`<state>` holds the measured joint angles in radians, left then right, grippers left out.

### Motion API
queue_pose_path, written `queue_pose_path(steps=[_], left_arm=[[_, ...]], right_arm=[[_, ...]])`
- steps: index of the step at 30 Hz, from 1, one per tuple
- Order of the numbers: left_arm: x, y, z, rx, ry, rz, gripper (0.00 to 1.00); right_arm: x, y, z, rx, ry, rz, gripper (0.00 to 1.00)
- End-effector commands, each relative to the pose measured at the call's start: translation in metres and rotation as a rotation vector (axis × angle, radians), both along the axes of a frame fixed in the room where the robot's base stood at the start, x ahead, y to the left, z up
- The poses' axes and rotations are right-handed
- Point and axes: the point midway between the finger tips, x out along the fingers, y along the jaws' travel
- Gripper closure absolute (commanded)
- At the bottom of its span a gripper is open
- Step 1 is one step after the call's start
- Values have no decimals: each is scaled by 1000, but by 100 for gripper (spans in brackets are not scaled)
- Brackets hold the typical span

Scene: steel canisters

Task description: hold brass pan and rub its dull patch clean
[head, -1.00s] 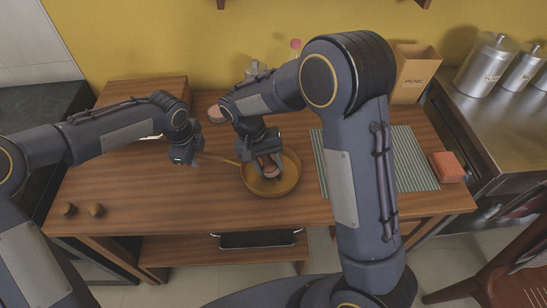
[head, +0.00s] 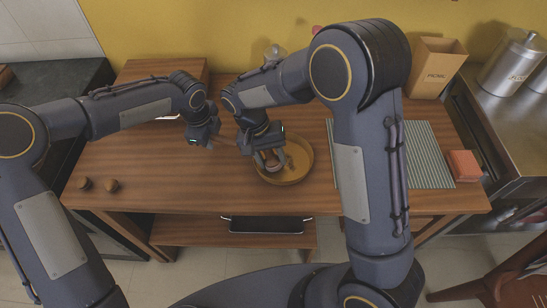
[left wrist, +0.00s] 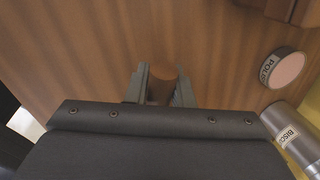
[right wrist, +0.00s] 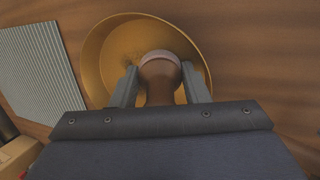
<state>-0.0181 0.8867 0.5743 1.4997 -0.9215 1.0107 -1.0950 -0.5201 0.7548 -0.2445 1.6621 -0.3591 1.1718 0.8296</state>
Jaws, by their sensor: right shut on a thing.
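The brass pan (head: 300,176) is a round golden dish on the wooden table, and it also shows in the right wrist view (right wrist: 100,62). A darker dull patch (head: 291,163) shows on its floor, partly hidden by my right gripper. My right gripper (head: 268,160) is shut on a round pad with a brown grip (right wrist: 160,75); the pad is inside the pan, towards its left side. Whether it presses on the floor is hard to tell. My left gripper (left wrist: 162,88) is shut on the pan's brown handle (left wrist: 162,84), left of the bowl.
A polish tin (left wrist: 284,69) and a biscuit canister (left wrist: 292,137) stand near my left gripper. A striped mat (head: 425,150) and an orange block (head: 463,165) lie to the right. Two small brown knobs (head: 97,185) sit front left. The front table middle is clear.

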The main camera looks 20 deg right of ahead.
Motion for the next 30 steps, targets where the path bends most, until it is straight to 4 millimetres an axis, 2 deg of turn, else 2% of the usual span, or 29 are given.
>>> queue_pose_path(steps=[12,20,30], left_arm=[[-1,-1,0,0,1,-1,82],[0,-1,0,0,1,-1,82],[0,0,0,-1,0,0,82]], right_arm=[[19,-29,1,-1,-2,-3,81],[25,-37,1,-2,-1,-1,81],[40,-60,0,0,-1,-2,81]])
